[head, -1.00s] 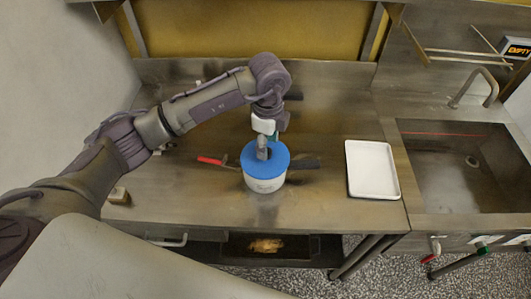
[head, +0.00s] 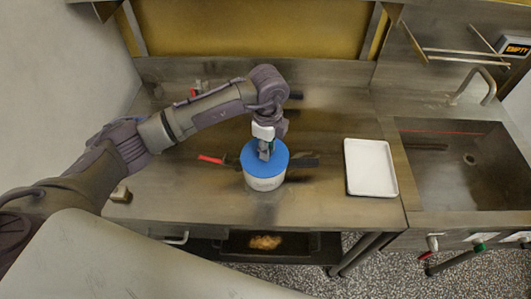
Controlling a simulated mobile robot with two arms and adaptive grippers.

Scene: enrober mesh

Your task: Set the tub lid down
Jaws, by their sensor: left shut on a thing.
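The blue tub lid (head: 264,161) sits over the top of the white tub (head: 265,183) at the middle of the steel counter. From this view I cannot tell whether the lid is seated or slightly above the rim. My left gripper (head: 265,153) points down from above and is shut on the middle of the lid. Its fingertips are partly hidden by the gripper body. My right gripper is not in view.
A white tray (head: 370,167) lies on the counter (head: 320,207) to the right of the tub. A red-handled tool (head: 211,159) lies left of the tub, and a dark handle (head: 304,163) shows to its right. A sink (head: 463,170) is at far right.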

